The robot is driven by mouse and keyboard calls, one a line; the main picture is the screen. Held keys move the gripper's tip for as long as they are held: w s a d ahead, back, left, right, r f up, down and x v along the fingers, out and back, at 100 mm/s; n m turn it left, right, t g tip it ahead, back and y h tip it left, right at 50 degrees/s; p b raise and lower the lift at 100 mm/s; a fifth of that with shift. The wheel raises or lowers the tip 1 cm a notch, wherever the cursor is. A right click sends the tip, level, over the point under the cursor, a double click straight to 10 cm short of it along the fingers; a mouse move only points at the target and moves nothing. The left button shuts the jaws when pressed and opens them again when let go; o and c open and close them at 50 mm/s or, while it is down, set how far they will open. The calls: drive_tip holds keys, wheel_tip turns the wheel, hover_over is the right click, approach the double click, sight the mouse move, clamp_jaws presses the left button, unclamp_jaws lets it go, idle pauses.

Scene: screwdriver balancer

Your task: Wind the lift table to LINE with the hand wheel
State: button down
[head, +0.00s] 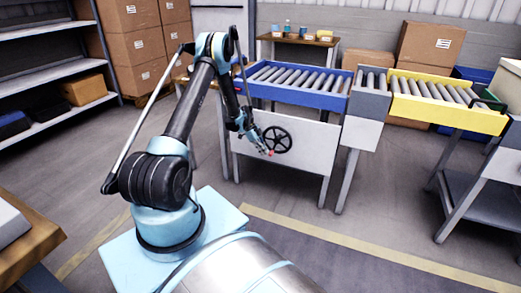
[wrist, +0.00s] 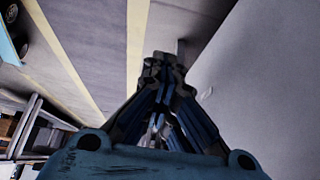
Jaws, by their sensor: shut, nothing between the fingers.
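The black spoked hand wheel (head: 277,139) is on the pale front panel (head: 305,160) of a stand with a blue-framed roller top (head: 300,90). This stand appears to be the lift table. A small red spot (head: 270,153) shows at the wheel's lower left rim; I cannot tell if it is the handle knob. My gripper (head: 264,149) is at the wheel's left side, close to the red spot; contact is unclear. In the wrist view my gripper (wrist: 163,62) is shut with nothing in it, beside a pale surface. No LINE mark is readable.
A grey roller section (head: 369,98) stands right of the blue one, then a yellow-framed conveyor (head: 450,105). Bottles and tubs stand on a wooden bench (head: 300,39) behind. Shelves (head: 45,75) and cartons (head: 133,45) are at the left. The floor before the panel is clear.

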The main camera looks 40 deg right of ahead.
drive_tip(key=s+g, duration=0.1)
drive_tip(key=s+d+f+g+h, duration=0.1)
drive_tip(key=shift+f+g, duration=0.15)
drive_tip(key=shift+g, duration=0.25)
drive_tip(key=shift+d, duration=0.15)
idle(0.3)
